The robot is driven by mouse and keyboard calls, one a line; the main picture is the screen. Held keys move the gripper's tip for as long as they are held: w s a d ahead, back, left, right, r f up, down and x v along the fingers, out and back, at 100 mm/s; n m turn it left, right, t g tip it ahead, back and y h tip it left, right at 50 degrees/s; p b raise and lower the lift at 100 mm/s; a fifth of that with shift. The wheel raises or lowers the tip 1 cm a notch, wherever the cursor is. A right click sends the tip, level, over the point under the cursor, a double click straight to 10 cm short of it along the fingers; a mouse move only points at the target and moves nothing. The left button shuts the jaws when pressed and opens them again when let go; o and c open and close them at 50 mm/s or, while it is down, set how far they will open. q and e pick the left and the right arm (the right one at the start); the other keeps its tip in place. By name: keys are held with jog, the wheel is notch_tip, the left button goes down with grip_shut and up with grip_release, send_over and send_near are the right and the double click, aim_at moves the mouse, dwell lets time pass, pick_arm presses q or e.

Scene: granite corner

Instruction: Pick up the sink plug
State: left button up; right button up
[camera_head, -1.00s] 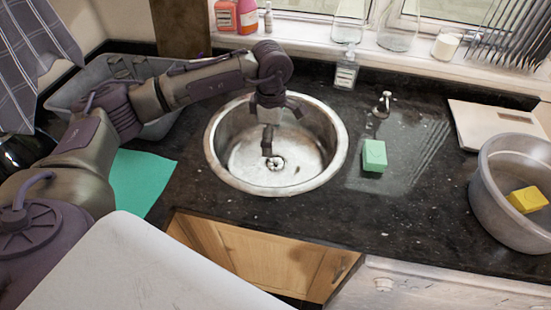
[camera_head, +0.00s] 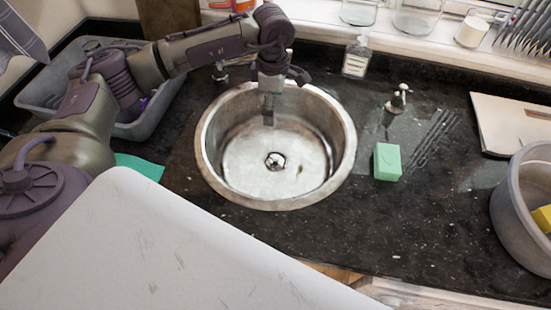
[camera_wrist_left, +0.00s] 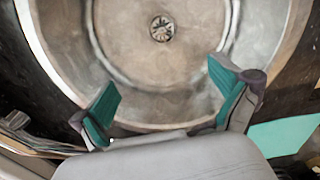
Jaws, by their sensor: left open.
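A round metal fitting (camera_head: 275,160) with dark openings sits at the centre of the steel sink (camera_head: 230,178). I cannot tell whether it is the plug or only the drain. It also shows at the top of the left wrist view (camera_wrist_left: 161,28). My left gripper (camera_head: 268,110) hangs over the back part of the sink in the head view, behind the fitting and apart from it. In the left wrist view its green-padded fingers (camera_wrist_left: 162,85) are spread, with nothing between them. My right gripper is not in view.
A green block (camera_head: 387,162) and a small metal tap-like object (camera_head: 397,99) stand right of the sink. A soap bottle (camera_head: 356,58) stands behind. A grey basin (camera_head: 508,200) is at the right, a grey rack (camera_head: 145,125) at the left. The front right counter is clear.

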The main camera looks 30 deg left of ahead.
pick_arm(q)
jog(key=f+b, duration=0.2)
jog(key=b, duration=0.5)
send_over(275, 159)
jog(key=f, duration=1.5)
jog(key=shift+w+a, duration=0.3)
jog(key=shift+a, duration=0.05)
jog(key=f, duration=0.3)
jog(key=f+p, duration=0.1)
jog(key=shift+s+d+f, duration=0.15)
jog(key=shift+d+f, duration=0.15)
jog(key=shift+f, duration=0.5)
jog(key=shift+s, duration=0.15)
grip_shut()
